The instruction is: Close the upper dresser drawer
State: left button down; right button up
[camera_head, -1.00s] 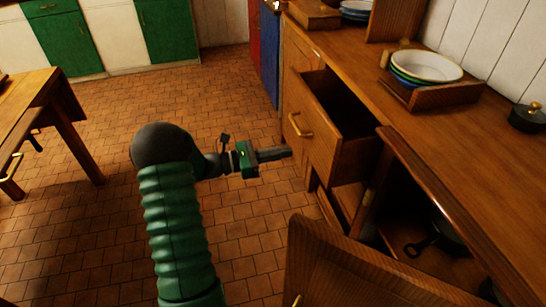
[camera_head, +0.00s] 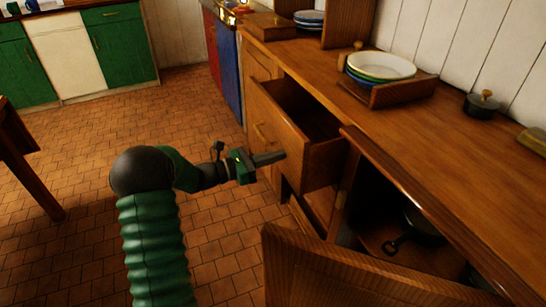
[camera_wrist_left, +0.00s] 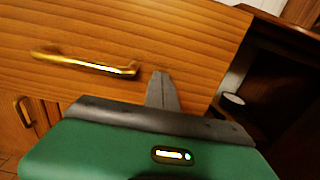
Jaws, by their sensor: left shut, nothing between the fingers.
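The upper dresser drawer (camera_head: 280,135) stands pulled out of the wooden dresser, its inside dark and open at the top. Its front with a brass handle (camera_head: 262,135) faces left toward my arm. My left gripper (camera_head: 268,158) is shut and empty, its fingertips at the lower near part of the drawer front. In the left wrist view the shut fingers (camera_wrist_left: 161,90) point at the wooden drawer front (camera_wrist_left: 150,35), to the right of the brass handle (camera_wrist_left: 85,62). I cannot tell whether they touch it. My right gripper is not in view.
Below, a cupboard door (camera_head: 340,270) stands open at the front, with a dark pan (camera_head: 420,222) inside. Stacked bowls (camera_head: 381,66) sit in a wooden rack on the counter. A table (camera_head: 20,150) stands at left; the tiled floor between is clear.

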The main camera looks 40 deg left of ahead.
pick_arm(q)
jog(key=p+x, duration=0.3)
jog(key=x, duration=1.1)
jog(key=shift+d+p, duration=0.1)
jog(key=shift+p, duration=0.25)
jog(key=shift+w+r, duration=0.1)
jog(key=shift+r, duration=0.1)
jog(key=shift+d+r, duration=0.1)
